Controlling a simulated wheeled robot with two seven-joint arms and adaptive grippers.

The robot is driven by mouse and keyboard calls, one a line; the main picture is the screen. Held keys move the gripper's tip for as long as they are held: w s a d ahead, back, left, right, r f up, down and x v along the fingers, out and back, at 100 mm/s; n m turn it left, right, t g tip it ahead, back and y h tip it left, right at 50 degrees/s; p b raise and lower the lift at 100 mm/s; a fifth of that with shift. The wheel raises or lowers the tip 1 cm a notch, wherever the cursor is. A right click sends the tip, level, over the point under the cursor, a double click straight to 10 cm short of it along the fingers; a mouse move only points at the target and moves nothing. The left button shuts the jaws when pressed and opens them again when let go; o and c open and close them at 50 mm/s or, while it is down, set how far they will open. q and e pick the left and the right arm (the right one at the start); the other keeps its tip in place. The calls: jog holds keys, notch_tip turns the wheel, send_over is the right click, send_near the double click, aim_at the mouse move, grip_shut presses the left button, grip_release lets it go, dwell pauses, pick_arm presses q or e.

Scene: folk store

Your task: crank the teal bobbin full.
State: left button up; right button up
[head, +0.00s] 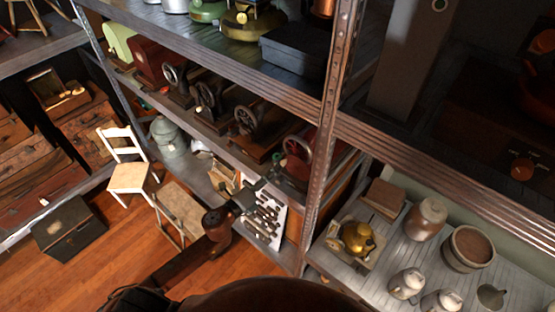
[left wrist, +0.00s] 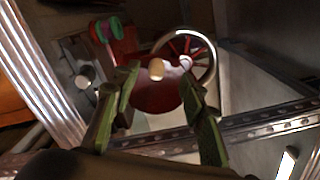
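A red hand-cranked machine (head: 297,150) with a spoked wheel stands at the right end of the middle shelf in the head view. In the left wrist view its rimmed wheel (left wrist: 214,62) has red spokes, and a pale crank knob (left wrist: 157,69) faces me. Small coloured spools, one of them green-teal (left wrist: 124,32), sit to the upper left of the wheel. I cannot tell how much thread they hold. My left gripper (head: 270,180) is in front of this machine. Its fingers (left wrist: 163,88) are apart, with the knob showing between them; contact is not visible. My right gripper is out of view.
Several similar wheeled machines (head: 208,95) line the shelf to the left. A metal upright (head: 321,150) stands close on the right. Jars and a brass pot (head: 357,237) fill the lower right shelf. A white chair (head: 127,175) stands on the wooden floor.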

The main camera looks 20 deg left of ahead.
pick_arm(q)
jog(key=v, duration=0.5)
jog(key=shift+b, duration=0.3)
dwell(0.4)
